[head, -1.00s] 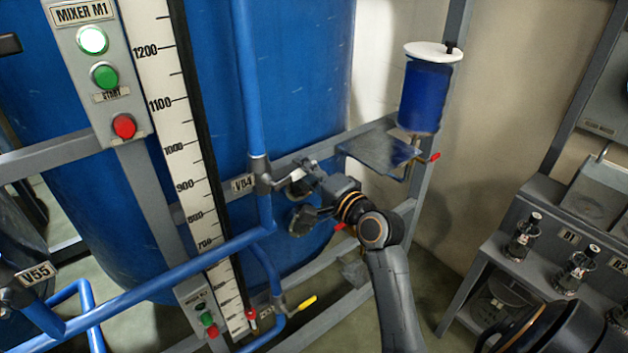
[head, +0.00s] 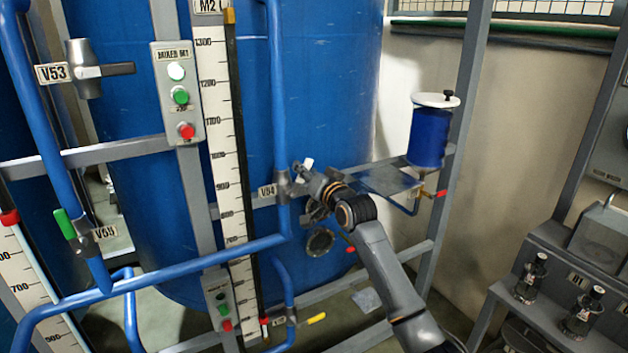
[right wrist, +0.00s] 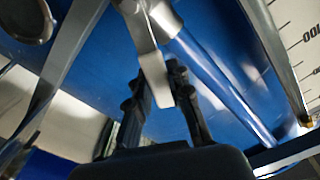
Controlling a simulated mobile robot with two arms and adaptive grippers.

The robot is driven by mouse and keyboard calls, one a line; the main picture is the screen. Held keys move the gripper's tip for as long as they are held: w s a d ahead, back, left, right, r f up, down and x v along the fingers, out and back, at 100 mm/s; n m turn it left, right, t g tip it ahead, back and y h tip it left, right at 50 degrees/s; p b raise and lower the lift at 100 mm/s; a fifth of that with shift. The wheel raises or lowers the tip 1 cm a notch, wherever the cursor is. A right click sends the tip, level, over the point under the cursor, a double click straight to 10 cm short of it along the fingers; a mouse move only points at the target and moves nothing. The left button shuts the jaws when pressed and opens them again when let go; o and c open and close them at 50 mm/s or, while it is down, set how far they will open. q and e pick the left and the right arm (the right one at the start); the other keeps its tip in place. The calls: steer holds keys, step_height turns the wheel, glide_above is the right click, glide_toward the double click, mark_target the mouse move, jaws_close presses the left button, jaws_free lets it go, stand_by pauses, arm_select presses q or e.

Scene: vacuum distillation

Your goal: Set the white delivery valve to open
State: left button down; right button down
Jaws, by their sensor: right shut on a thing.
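The delivery valve V54 (head: 284,185) sits on the vertical blue pipe in front of the large blue tank, beside its label V54 (head: 267,191). Its white handle (head: 308,162) shows only as a short pale end above my right gripper (head: 302,176). In the right wrist view, the white handle (right wrist: 150,55) runs down from the grey valve body between the two dark fingers of my right gripper (right wrist: 163,90). The gripper is shut on this handle. The fingers hide part of the handle, and its exact angle is hard to tell. My left gripper is not in view.
A grey frame bar (head: 105,153) crosses the tank. Valve V53 (head: 88,70) with a black handle and a green-handled valve (head: 65,223) are at left. A blue canister (head: 430,135) stands on a shelf at right. A yellow-handled valve (head: 315,319) is below.

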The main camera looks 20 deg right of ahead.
steer(key=n, duration=0.1)
steer(key=a+n, duration=0.1)
steer(key=shift+a+r+n+p, duration=0.25)
steer(key=shift+r+n+p, duration=0.05)
steer(key=shift+r+p, duration=0.1)
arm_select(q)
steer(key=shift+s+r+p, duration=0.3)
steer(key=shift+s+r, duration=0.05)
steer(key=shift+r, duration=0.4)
arm_select(e)
steer(key=shift+s+a+n, duration=0.1)
steer(key=shift+a+n, duration=0.7)
steer(key=shift+n, duration=0.5)
steer(key=shift+a, duration=0.1)
steer(key=c, duration=1.2)
jaws_free()
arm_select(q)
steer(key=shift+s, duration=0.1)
arm_select(e)
steer(key=shift+s, duration=0.1)
steer(key=s+d, duration=0.1)
steer(key=s, duration=1)
steer(key=shift+s, duration=0.4)
